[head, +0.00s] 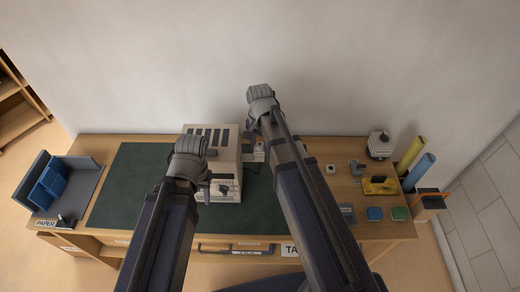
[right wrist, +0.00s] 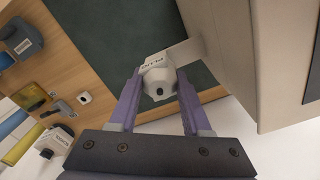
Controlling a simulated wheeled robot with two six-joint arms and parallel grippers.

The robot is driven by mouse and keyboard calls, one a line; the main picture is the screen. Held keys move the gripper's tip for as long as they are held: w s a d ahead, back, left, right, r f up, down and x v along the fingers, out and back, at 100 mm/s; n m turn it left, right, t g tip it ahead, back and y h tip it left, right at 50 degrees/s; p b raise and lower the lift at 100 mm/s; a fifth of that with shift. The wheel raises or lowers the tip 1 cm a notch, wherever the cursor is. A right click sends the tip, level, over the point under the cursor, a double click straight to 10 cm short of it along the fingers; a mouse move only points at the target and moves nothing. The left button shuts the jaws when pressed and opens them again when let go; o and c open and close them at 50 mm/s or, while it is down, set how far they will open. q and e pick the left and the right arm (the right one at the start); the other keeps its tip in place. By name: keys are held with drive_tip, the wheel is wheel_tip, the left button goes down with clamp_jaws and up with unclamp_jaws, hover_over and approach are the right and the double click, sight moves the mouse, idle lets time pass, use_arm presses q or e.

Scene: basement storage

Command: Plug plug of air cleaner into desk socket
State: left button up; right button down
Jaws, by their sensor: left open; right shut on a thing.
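The air cleaner (head: 229,156) is a beige box with dark slots on top, standing on the green mat. It also shows as a large beige wall in the right wrist view (right wrist: 231,62). My right gripper (right wrist: 157,88) is shut on a white plug (right wrist: 155,73) with a lettered label, beside the air cleaner. In the head view my right arm partly hides this spot. My left gripper (head: 214,187) is open and empty at the near side of the air cleaner. I cannot make out the desk socket for certain; a small white block (head: 331,169) sits to the right.
The green mat (head: 128,180) is bare on the left. A blue-grey organiser (head: 58,184) stands at the desk's left end.

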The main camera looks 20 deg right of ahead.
sight(260, 145)
use_arm(q)
drive_tip(key=shift+r+p, duration=0.4)
drive_tip(key=shift+r, duration=0.05)
use_arm(e)
drive_tip(key=shift+r, duration=0.5)
drive_tip(key=shift+r+p, duration=1.2)
use_arm(q)
wheel_tip(260, 145, up, 2)
drive_tip(key=shift+r, duration=0.15)
